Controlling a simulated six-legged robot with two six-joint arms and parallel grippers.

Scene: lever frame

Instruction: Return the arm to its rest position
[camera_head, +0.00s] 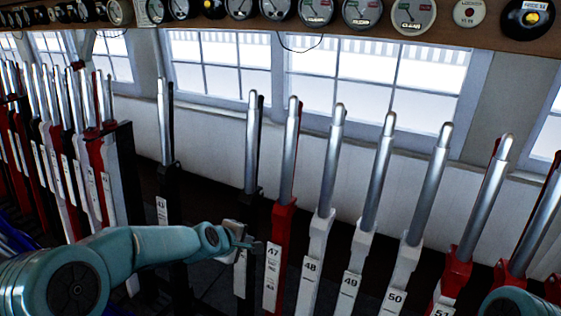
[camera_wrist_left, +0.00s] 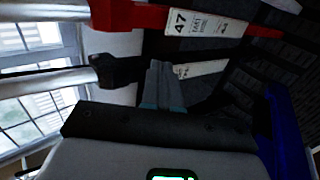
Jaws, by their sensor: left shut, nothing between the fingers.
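My left arm (camera_head: 130,250) is teal and reaches in from the lower left in the head view. Its gripper (camera_head: 250,243) is beside the black lever (camera_head: 248,190), just left of the red lever 47 (camera_head: 278,240). In the left wrist view the gripper's two fingers (camera_wrist_left: 162,85) are together with nothing between them. Their tips are close to the black lever's white plate (camera_wrist_left: 203,68); I cannot tell whether they touch. Red lever 47 (camera_wrist_left: 150,18) crosses the top of that view. A teal part of my right arm (camera_head: 510,301) shows at the lower right; its gripper is out of view.
White levers 48 (camera_head: 313,262), 49 (camera_head: 356,258) and 50 (camera_head: 401,275) and red lever 51 (camera_head: 455,270) stand close together to the right. Another black lever (camera_head: 167,190) stands to the left, with a dense row beyond. A shelf of dials (camera_head: 361,12) runs above the windows.

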